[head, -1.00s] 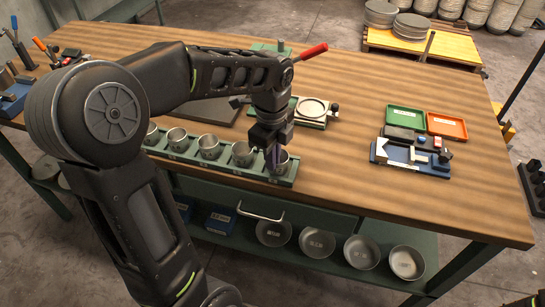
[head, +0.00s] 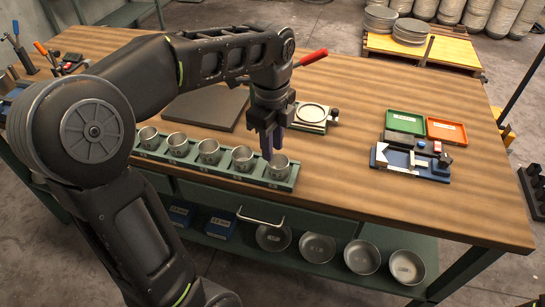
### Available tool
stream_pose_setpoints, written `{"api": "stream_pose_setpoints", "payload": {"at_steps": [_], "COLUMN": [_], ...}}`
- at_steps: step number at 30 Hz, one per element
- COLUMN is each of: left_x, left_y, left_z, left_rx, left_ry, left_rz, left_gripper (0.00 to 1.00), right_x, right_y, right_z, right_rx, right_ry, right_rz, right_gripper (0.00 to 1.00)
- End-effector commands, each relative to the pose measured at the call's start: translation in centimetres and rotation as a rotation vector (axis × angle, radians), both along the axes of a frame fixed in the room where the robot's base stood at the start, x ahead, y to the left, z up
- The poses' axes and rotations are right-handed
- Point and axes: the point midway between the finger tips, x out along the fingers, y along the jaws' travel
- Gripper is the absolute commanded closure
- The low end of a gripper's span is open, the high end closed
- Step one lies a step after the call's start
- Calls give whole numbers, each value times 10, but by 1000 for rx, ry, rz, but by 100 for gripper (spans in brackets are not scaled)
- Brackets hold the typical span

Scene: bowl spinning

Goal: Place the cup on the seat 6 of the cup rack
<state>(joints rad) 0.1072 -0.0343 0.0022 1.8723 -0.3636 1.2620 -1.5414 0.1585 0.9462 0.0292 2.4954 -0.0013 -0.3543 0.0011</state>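The cup rack (head: 212,172) is a long green strip along the table's front edge. Several grey metal cups stand upright in it in a row. The rightmost cup (head: 279,168) is at the rack's right end, next to another cup (head: 243,159). My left gripper (head: 271,148) points down just above and behind the rightmost cup's left rim. Its fingers look apart, with no cup between them. The seat numbers are too small to read. My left arm hides the rack's far left part. My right gripper is out of view.
Green (head: 405,121) and orange (head: 446,130) trays and a blue block holder (head: 412,163) are at the right. Bare table lies between.

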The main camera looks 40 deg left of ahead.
Motion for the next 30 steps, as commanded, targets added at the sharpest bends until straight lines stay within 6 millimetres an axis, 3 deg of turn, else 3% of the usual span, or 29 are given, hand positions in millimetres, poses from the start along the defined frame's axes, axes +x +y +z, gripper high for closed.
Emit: {"api": "stream_pose_setpoints", "payload": {"at_steps": [5, 9, 30], "left_x": [0, -1, -1], "left_y": [0, 0, 0], "left_z": [38, 54, 57], "left_rx": [0, 0, 0], "left_ry": [-3, -1, 0], "left_rz": [0, 0, 1], "left_gripper": [74, 74, 74], "right_x": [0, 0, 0], "right_y": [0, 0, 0], "right_z": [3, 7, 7], "right_rx": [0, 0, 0], "right_ry": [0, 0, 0], "right_rz": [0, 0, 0], "right_gripper": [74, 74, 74]}}
